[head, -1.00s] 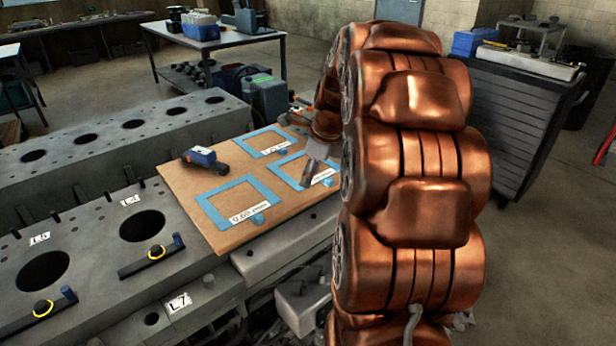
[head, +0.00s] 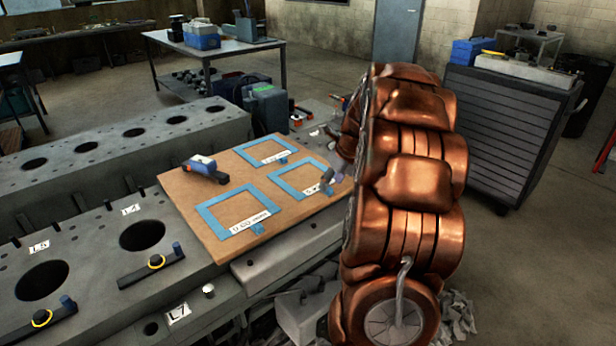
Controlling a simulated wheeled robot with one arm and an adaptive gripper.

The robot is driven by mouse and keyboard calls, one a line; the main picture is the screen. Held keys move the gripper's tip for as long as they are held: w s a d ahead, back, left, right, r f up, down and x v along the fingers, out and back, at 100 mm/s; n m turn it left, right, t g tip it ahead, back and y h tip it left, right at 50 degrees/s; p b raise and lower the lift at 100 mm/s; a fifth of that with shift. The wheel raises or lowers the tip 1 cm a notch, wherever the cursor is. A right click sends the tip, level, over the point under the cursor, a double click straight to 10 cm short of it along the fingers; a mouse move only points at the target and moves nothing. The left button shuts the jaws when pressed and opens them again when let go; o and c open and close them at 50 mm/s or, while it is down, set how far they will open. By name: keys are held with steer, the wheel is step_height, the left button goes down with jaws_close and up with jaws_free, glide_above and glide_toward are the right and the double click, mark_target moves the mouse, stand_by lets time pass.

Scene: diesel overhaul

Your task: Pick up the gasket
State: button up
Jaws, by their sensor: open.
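Several blue rectangular frame gaskets lie flat on a brown board (head: 215,243). The front gasket (head: 223,197) has a white label reading a thickness in mm. The middle-right gasket (head: 283,188) and the back gasket (head: 246,158) also carry white labels and small blue tabs. The task does not say which one is meant. My gripper (head: 333,178) is mostly hidden behind my copper-coloured arm. Its visible tip is over the right side of the middle-right gasket. It is open; contact with that gasket cannot be told.
A blue and black tool (head: 204,168) lies on the board's left edge. Grey engine blocks (head: 100,140) with round bores surround the board. A dark drawer cabinet (head: 505,135) stands at right, a table (head: 215,44) at the back. Open floor lies behind.

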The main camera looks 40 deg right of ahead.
steer(key=shift+x, duration=1.25)
jaws_close()
